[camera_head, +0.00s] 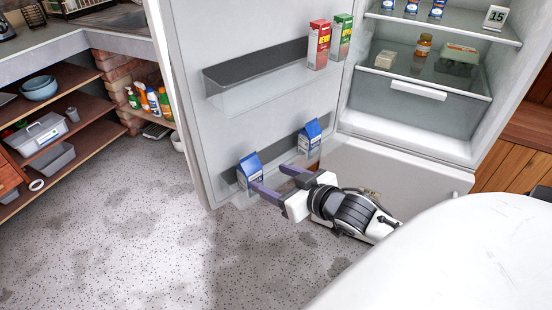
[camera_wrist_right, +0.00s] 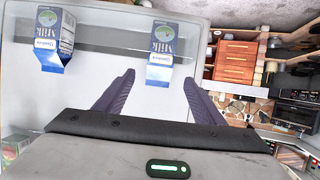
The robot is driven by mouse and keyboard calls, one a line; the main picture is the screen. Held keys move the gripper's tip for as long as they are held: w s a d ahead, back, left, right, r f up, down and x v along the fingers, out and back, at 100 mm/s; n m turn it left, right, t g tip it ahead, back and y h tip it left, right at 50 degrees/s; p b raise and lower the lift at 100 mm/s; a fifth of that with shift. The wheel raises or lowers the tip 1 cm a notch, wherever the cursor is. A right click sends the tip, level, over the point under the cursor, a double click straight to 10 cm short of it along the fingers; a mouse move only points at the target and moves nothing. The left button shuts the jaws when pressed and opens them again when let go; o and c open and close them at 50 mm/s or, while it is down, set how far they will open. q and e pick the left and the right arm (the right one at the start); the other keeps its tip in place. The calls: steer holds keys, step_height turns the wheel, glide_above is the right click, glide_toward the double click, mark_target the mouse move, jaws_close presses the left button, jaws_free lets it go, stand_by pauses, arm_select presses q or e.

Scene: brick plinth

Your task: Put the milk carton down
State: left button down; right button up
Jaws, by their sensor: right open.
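A blue and white milk carton (camera_head: 249,170) stands in the lower door shelf of the open fridge, toward the door's outer edge. A second milk carton (camera_head: 310,138) stands in the same shelf nearer the hinge. My right gripper (camera_head: 270,178) is open and empty, fingers pointing at the door shelf, one fingertip covering part of the first carton. In the right wrist view the first carton (camera_wrist_right: 161,50) appears upside down, beyond and between the open fingers (camera_wrist_right: 159,77), with a gap visible. The second carton (camera_wrist_right: 52,38) is at the left. My left gripper is not in view.
The upper door shelf (camera_head: 240,98) holds a red carton (camera_head: 319,45) and a green carton (camera_head: 341,38). Fridge shelves (camera_head: 415,65) hold a jar (camera_head: 424,45) and boxes. A white rounded surface (camera_head: 450,250) fills the lower right. The floor (camera_head: 130,230) at left is clear.

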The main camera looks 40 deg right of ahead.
steer(key=s+a+f+n+g+y, duration=0.1)
steer(key=s+a+f+g, duration=0.4)
steer(key=s+a+f, duration=1.2)
step_height(320, 180, down, 4)
steer(key=shift+s+r+n+y, duration=0.25)
steer(key=shift+s+n+y, duration=0.15)
steer(key=shift+y, duration=0.2)
steer(key=shift+a, duration=0.1)
